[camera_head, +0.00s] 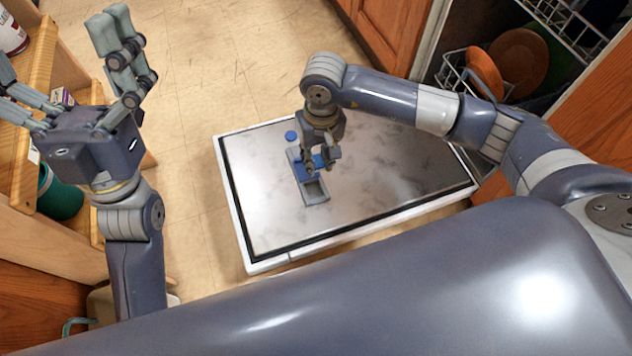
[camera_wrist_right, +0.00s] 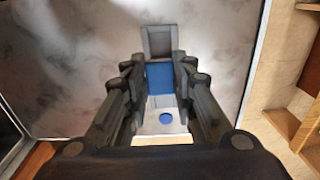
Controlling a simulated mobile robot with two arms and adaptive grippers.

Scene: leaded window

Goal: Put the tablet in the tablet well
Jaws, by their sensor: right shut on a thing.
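The tablet (camera_head: 317,161) appears as a blue block between the fingers of my right gripper (camera_head: 322,160). In the right wrist view, its blue square face (camera_wrist_right: 159,78) lies between the two fingers. My right gripper is shut on it, over a narrow grey dispenser tray. The tablet well (camera_head: 315,191) is the open grey recess at the tray's near end; it shows above the blue face in the wrist view (camera_wrist_right: 158,42). The fingers partly hide the tablet, and I cannot tell whether it touches the tray. My left gripper (camera_head: 118,38) is raised, open and empty, at the far left.
The tray is set in an open, flat, shiny door (camera_head: 390,165) with a pale rim. A round blue cap (camera_head: 291,136) sits past the tray's far end. A rack with orange plates (camera_head: 518,60) stands at upper right. Wooden shelves (camera_head: 60,95) are at left.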

